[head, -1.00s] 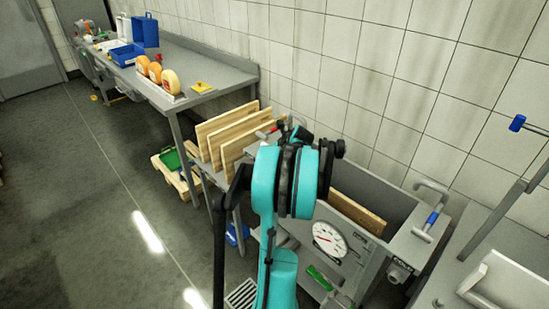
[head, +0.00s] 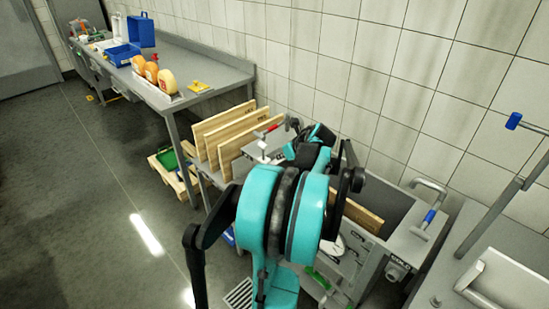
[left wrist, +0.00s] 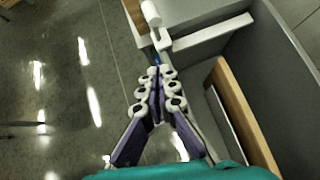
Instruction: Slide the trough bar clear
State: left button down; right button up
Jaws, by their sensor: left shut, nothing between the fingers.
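The grey trough (head: 400,205) stands against the tiled wall, with a wooden board (head: 362,214) inside it. The trough wall (left wrist: 285,75) and the board (left wrist: 245,115) also show in the left wrist view. A grey handle with a blue grip (head: 429,216) is at the trough's right end. I cannot tell for sure which part is the trough bar. My left gripper (left wrist: 157,75) is shut and empty, outside the trough, with its tips near a pale handle-like part (left wrist: 152,18). In the head view my arm hides its fingers and part of the trough. My right gripper is not in view.
Several wooden boards (head: 225,128) stand upright left of the trough, near a red-handled part (head: 270,129). A metal surface (head: 515,275) is at right. The floor at left is open.

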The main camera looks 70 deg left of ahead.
pick_arm(q)
jog(key=v, duration=0.2)
jog(key=shift+d+r, duration=0.2)
